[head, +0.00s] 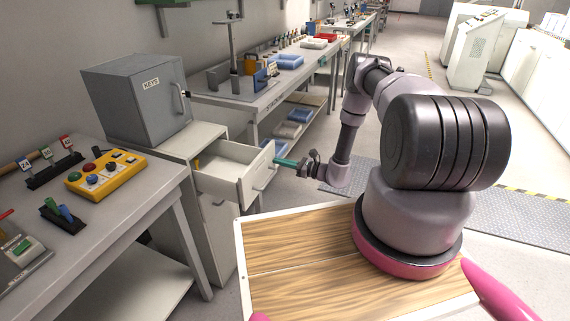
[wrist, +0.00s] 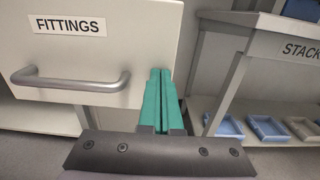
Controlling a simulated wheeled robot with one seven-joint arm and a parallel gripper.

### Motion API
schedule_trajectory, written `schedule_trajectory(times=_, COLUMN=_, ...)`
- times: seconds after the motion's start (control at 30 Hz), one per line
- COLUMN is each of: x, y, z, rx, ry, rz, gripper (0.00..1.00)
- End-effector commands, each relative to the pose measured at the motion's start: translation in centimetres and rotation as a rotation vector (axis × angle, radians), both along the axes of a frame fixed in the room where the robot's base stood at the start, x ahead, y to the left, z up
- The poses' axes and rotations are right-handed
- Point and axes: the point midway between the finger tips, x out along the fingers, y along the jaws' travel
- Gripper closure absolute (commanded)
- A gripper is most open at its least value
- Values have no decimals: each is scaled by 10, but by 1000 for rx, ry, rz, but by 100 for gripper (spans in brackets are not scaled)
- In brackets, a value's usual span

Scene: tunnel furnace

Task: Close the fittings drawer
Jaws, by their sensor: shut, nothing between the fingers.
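The fittings drawer (head: 244,175) is pulled out from a small off-white cabinet (head: 202,139) in the head view. In the wrist view its front (wrist: 107,50) fills the upper left, with a "FITTINGS" label and a grey bar handle (wrist: 71,80). My gripper (head: 280,161) is in front of the drawer, near the right end of its front. In the wrist view my gripper's green fingers (wrist: 160,72) are together and empty. They overlap the drawer front's right edge, right of the handle. I cannot tell if they touch it.
A grey key box (head: 136,97) stands on the cabinet. A bench (head: 262,100) stands behind, its "STACK" edge also in the wrist view (wrist: 295,47), with blue trays on a lower shelf. A workbench (head: 150,185) with a yellow button box (head: 107,174) is at left.

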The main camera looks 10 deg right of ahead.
Motion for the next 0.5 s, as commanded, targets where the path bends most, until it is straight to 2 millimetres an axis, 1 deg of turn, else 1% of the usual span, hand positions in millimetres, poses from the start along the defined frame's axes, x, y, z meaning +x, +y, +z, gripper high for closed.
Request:
schedule_trajectory(times=0.03, x=5, y=9, z=1, rx=2, ry=-2, rz=3, gripper=100)
schedule_trajectory(times=0.17, x=22, y=33, z=1, rx=2, ry=-3, rz=4, gripper=100)
schedule_trajectory(times=0.5, x=74, y=105, z=0, rx=2, ry=-3, rz=3, gripper=100)
